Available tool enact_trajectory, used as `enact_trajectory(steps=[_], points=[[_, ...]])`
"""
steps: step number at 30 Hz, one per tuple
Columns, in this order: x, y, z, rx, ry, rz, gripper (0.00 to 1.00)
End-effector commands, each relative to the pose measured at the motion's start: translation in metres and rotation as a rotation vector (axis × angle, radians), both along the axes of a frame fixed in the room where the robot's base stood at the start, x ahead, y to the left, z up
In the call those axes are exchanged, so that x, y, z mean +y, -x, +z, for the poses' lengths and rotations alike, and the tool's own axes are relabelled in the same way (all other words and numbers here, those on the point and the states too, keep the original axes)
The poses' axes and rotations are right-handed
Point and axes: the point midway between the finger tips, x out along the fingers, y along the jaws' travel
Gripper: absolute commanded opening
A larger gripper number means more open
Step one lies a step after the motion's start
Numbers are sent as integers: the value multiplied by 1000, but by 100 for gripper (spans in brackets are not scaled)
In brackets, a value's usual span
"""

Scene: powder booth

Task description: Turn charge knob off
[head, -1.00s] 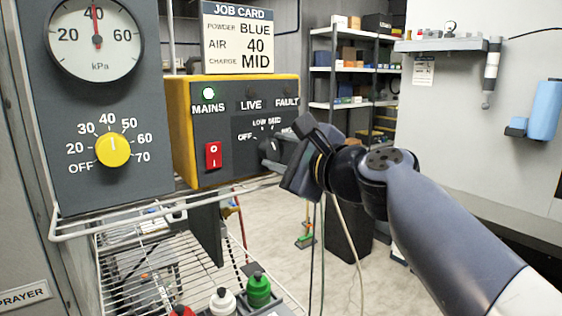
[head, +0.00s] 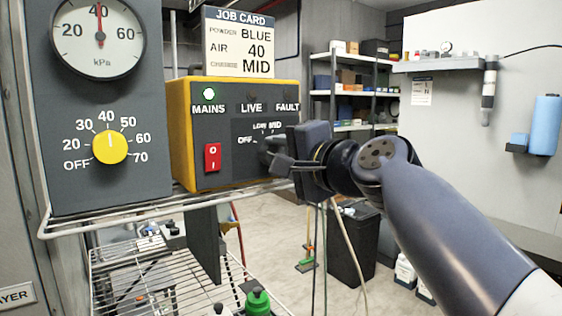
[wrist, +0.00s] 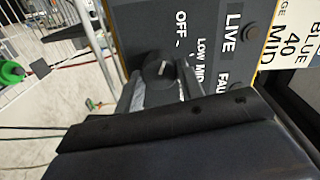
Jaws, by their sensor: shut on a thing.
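The charge knob (wrist: 158,72) is a dark round knob on the grey front of the yellow control box (head: 180,135). Labels OFF, LOW and MID show around it; anything past MID is hidden by my gripper. In the wrist view its white pointer mark points roughly toward LOW; the exact setting is hard to tell. My gripper (wrist: 163,85) is shut on the knob, one finger on each side. In the head view my gripper (head: 275,152) covers most of the knob from the right.
The green MAINS lamp (head: 208,94) is lit; the LIVE lamp (head: 252,95) and FAULT lamp look dark. A red rocker switch (head: 213,157) and a yellow air knob (head: 110,147) are to the left. A wire rack (head: 160,265) with bottles lies below. A job card (head: 238,42) stands on top.

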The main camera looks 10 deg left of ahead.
Motion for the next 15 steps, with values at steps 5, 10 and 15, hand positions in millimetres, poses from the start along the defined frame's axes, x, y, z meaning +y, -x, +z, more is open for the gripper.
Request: enact_trajectory(steps=[5, 10, 15], points=[[1, 0, -2, -22, 24, 2, 14], [1, 0, -2, -29, 30, 2, 14], [1, 0, -2, -29, 31, 2, 14]])
